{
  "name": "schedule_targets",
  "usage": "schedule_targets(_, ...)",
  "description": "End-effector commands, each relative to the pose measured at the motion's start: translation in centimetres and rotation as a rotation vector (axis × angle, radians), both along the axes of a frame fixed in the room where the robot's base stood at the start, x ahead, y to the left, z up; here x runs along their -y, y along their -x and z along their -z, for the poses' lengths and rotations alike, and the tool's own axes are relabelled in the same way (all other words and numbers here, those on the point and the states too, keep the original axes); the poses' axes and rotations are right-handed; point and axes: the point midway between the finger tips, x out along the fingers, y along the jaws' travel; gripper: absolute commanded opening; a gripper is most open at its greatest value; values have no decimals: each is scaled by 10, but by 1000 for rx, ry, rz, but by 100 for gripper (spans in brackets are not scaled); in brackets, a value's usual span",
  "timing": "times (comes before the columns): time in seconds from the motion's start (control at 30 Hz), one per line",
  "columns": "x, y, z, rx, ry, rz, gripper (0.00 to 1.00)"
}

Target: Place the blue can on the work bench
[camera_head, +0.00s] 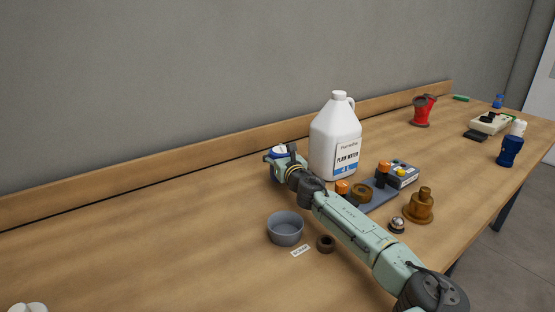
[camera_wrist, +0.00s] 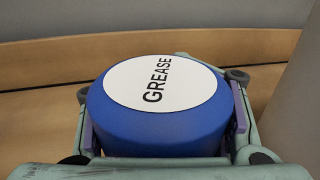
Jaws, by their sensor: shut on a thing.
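The blue can (camera_wrist: 165,132) has a white top with the word GREASE and fills the middle of the wrist view. My gripper (camera_wrist: 165,120) is shut on it, with a finger on each side of the can. In the head view the can's white and blue top (camera_head: 281,151) shows just past my gripper (camera_head: 280,160), left of the white jug. The work bench (camera_head: 130,215) is a long wooden top along the grey wall. The can is over the bench near its back edge; whether its base touches the wood is hidden.
A white water jug (camera_head: 335,140) stands close to the right of my gripper. A grey bowl (camera_head: 285,229), a dark ring (camera_head: 325,243) and a brass part (camera_head: 420,206) lie nearer the front. A red part (camera_head: 422,110) stands farther back. The left bench is mostly clear.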

Motion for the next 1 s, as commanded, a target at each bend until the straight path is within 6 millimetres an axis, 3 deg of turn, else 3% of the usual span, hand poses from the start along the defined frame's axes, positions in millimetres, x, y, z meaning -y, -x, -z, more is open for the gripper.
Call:
schedule_targets(0.2,0,0,23,1,-1,0,0)
schedule_targets(0.6,0,0,29,1,1,0,0)
schedule_targets(0.63,0,0,30,0,0,0,46)
schedule_targets(1.0,0,0,29,0,0,0,70)
